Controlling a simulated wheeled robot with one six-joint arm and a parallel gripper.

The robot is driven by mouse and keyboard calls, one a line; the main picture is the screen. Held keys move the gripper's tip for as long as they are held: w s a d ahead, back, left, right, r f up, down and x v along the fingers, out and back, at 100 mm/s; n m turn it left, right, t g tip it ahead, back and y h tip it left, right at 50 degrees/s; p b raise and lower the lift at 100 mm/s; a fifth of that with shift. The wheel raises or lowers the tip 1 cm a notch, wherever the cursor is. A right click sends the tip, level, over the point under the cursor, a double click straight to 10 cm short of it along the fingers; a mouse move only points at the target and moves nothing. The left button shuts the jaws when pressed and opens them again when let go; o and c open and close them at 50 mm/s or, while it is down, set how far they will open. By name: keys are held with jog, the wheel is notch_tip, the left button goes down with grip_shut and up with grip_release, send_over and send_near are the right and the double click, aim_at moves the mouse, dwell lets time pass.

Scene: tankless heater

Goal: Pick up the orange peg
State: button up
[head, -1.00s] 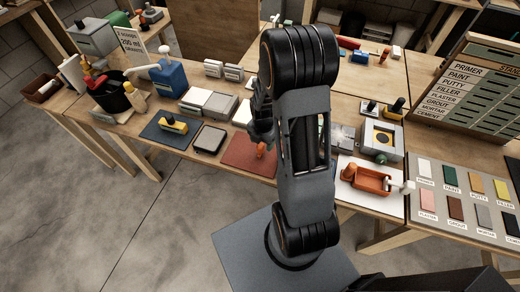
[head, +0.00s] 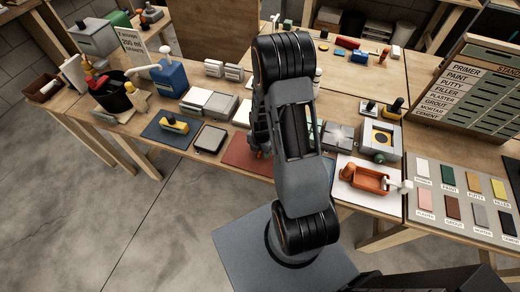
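The reddish-brown mat (head: 240,152) lies near the front edge of the bench, left of my arm. A small orange piece, possibly the orange peg, showed on this mat in the earlier frame; now my arm hides that spot. My gripper (head: 262,142) is low over the right part of the mat, mostly behind my own arm links. Its fingers cannot be made out, so whether it is open or holds anything is unclear. Another upright orange piece (head: 348,171) stands at the left end of an orange tray (head: 371,180) on a white board.
Left of the mat are a dark framed pad (head: 210,138) and a blue mat (head: 160,136) with a yellow-handled tool. A panel of colour samples (head: 462,200) lies at the right.

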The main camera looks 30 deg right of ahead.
grip_shut()
dwell(0.3)
jog(key=shift+r, duration=0.1)
jog(key=shift+r+b, duration=0.3)
jog(key=shift+r, duration=0.2)
jog(key=s+d+r, duration=0.2)
jog(key=s+r, duration=0.1)
jog(key=s, duration=0.1)
jog(key=s+d+r+b, duration=0.1)
jog(key=s+d+r, duration=0.1)
jog(key=s+r, duration=0.1)
jog(key=s+d+r+b, duration=0.1)
jog(key=s+d+r, duration=0.1)
jog(key=s+r, duration=0.2)
jog(key=shift+s+r, duration=0.35)
jog(key=shift+r, duration=0.4)
jog(key=shift+s+d+r, duration=0.15)
jog(key=shift+s+r, duration=0.05)
jog(key=shift+s+d+r+p, duration=0.1)
jog(key=shift+s+r+p, duration=0.1)
jog(key=shift+r+p, duration=0.4)
notch_tip(320, 180, up, 8)
jog(key=p, duration=0.6)
